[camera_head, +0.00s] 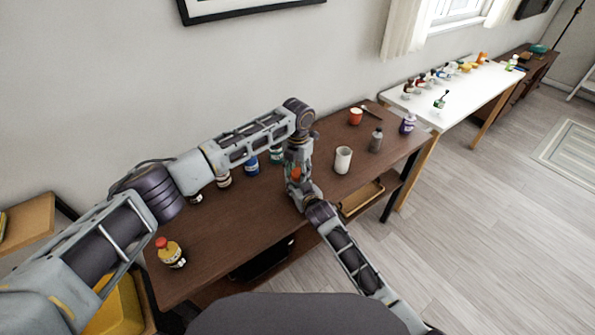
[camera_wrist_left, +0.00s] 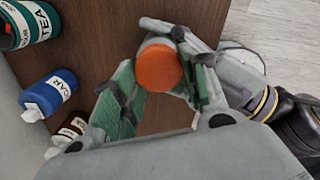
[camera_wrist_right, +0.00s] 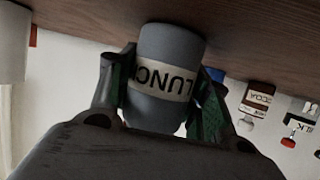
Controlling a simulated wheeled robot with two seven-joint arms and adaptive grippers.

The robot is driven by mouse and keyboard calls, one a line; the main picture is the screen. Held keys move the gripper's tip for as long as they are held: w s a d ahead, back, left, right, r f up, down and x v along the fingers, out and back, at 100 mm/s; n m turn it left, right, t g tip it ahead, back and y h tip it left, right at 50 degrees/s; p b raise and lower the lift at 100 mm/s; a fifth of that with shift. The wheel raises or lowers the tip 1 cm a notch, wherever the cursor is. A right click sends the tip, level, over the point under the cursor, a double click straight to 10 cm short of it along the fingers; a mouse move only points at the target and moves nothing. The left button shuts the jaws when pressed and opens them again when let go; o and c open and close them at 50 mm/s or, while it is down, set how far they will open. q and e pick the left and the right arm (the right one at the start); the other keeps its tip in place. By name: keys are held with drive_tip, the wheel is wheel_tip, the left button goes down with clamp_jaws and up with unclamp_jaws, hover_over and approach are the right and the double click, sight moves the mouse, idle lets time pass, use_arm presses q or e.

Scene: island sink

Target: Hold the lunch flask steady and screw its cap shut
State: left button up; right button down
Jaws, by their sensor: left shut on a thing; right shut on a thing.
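The lunch flask (camera_wrist_right: 165,78) is a grey cylinder with a white band marked LUNCH. It stands upright at the table top in the right wrist view, which is upside down. My right gripper (camera_wrist_right: 165,95) is shut around its body, one finger on each side. The orange cap (camera_wrist_left: 160,68) shows from above in the left wrist view, between the fingers of my left gripper (camera_wrist_left: 160,85), which is shut on it. In the head view the cap (camera_head: 296,172) is a small orange patch between my two hands. The seam between cap and flask is hidden, so I cannot tell how it is seated.
On the brown table (camera_head: 235,220) a blue jar (camera_head: 252,166) and a green TEA jar (camera_wrist_left: 28,22) stand behind my left arm. A white cup (camera_head: 343,160), grey bottle (camera_head: 376,140) and red cup (camera_head: 355,116) stand right. A red-capped yellow bottle (camera_head: 170,252) stands front left.

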use_arm(q)
drive_tip(key=shift+m, duration=1.2)
drive_tip(key=o, duration=0.7)
drive_tip(key=shift+a+r, duration=0.1)
drive_tip(key=shift+r, duration=2.15)
drive_tip(key=shift+c, duration=0.5)
